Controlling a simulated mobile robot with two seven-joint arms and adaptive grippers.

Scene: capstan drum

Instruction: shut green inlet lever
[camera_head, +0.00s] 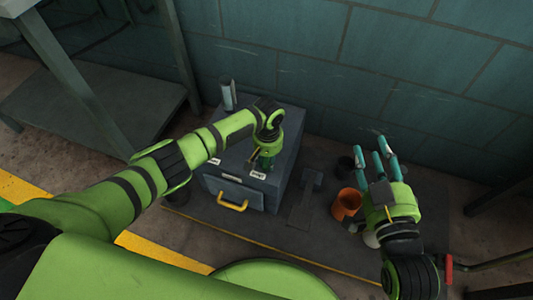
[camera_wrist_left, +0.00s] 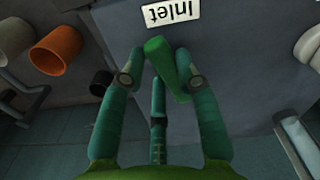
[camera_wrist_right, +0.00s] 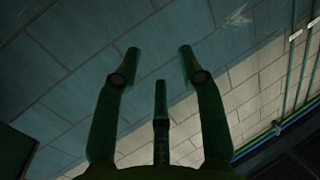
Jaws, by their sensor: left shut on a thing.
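The green inlet lever (camera_wrist_left: 166,66) shows between the fingers of my left gripper (camera_wrist_left: 158,70) in the left wrist view, beside the white "Inlet" label (camera_wrist_left: 171,11). The lever looks tilted there and lies against the finger on the right. In the head view my left gripper (camera_head: 266,163) is down on top of the grey cabinet (camera_head: 285,128) and mostly hides the lever. My left gripper is shut on the lever. My right gripper (camera_head: 383,155) is raised, open and empty. The right wrist view shows its fingers (camera_wrist_right: 158,65) apart against the wall.
The cabinet has a drawer front with a yellow handle (camera_head: 232,204). An orange cup (camera_head: 346,204) and a dark cup (camera_head: 345,166) stand to its right, near my right gripper. A pale cylinder (camera_head: 228,95) stands at the cabinet's back left. A tiled wall is behind.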

